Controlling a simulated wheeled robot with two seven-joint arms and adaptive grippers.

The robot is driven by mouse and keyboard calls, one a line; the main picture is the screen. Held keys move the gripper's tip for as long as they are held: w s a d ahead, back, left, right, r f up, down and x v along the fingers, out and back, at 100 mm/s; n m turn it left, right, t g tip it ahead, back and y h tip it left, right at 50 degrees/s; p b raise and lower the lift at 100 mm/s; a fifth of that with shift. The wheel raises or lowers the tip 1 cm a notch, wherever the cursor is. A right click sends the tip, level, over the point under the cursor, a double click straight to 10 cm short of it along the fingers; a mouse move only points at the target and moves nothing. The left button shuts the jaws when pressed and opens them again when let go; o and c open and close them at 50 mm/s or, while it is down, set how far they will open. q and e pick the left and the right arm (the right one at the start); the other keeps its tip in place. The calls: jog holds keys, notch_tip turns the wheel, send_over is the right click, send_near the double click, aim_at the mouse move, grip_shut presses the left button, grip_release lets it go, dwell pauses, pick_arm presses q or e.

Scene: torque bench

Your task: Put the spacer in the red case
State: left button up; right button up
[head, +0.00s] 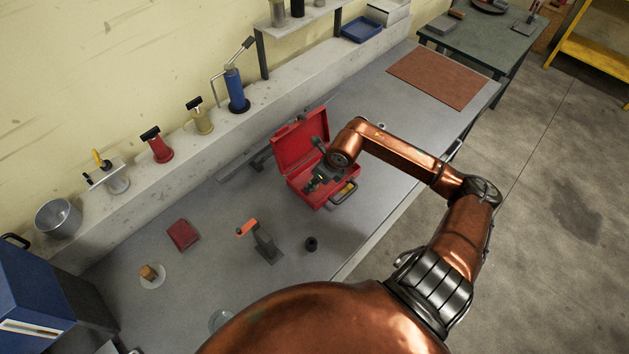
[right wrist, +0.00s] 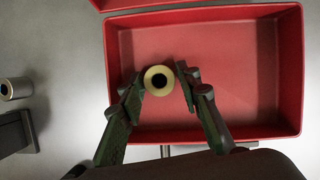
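The red case (head: 309,199) stands open on the bench with its lid (head: 299,140) raised on the wall side. Its bare red floor shows in the right wrist view (right wrist: 235,75). The spacer (right wrist: 149,76), a pale yellow ring with a dark hole, appears between the fingertips of my right gripper (right wrist: 161,80), over the left part of the case. The fingers look shut on its two sides. In the head view my right gripper (head: 314,184) is over the case opening, and I cannot make out the spacer there. My left gripper is in neither view.
A dark stand with an orange top (head: 264,243) and a small black cylinder (head: 311,244) are near the case. A brown mat (head: 438,79) lies at the far end.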

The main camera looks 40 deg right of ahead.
jog(key=shift+o, duration=1.2)
jog(key=shift+r, duration=0.1)
jog(key=shift+r, duration=0.25)
jog(key=a+p+v, duration=0.1)
jog(key=v, duration=1)
jog(key=shift+s+d+r, duration=0.2)
jog(key=shift+d+r, duration=0.05)
jog(key=shift+d, duration=0.25)
